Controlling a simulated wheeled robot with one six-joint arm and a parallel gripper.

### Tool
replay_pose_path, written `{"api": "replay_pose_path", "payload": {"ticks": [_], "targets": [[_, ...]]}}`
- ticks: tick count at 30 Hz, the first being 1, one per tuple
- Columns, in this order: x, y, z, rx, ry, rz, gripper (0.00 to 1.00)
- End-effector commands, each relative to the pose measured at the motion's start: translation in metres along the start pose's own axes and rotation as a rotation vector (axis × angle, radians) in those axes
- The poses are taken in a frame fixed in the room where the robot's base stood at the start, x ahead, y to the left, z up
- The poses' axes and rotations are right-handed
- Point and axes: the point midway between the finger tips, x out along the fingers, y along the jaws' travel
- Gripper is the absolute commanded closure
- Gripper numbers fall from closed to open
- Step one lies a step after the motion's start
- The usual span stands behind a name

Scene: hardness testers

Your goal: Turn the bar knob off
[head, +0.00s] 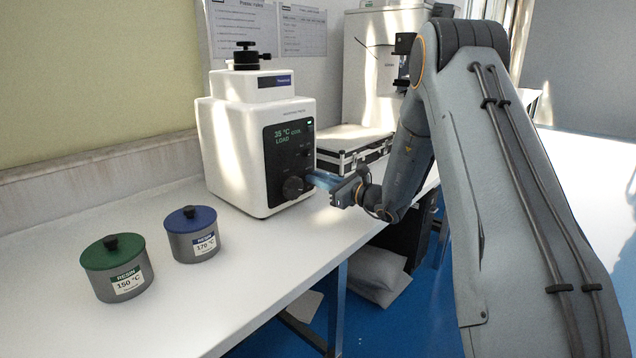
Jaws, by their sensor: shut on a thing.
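The white machine (228,150) stands on the bench with a dark front panel reading "35 °C" and "LOAD" in green. The dark bar knob (293,187) is low on that panel. Its bar's exact angle is too small to tell. My gripper (310,180) reaches in from the right, its bluish fingers at the right side of the knob. It is shut on the knob, though the contact is partly hidden by the fingers.
A green-lidded pot (116,270) and a blue-lidded pot (192,235) stand on the white bench at the left front. A black-edged case (352,146) and a tall pale machine (366,75) are behind my gripper.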

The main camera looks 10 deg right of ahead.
Motion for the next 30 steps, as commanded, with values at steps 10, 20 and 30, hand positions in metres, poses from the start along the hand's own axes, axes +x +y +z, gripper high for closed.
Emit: {"api": "replay_pose_path", "payload": {"ticks": [10, 20, 30], "targets": [[0.0008, 0.0033, -0.0037, -0.318, -0.001, 0.0, 1.0], [0.001, 0.0062, -0.0056, -0.632, -0.002, -0.001, 1.0], [0.0011, 0.0089, -0.0093, -0.951, -0.002, 0.0, 1.0]]}}
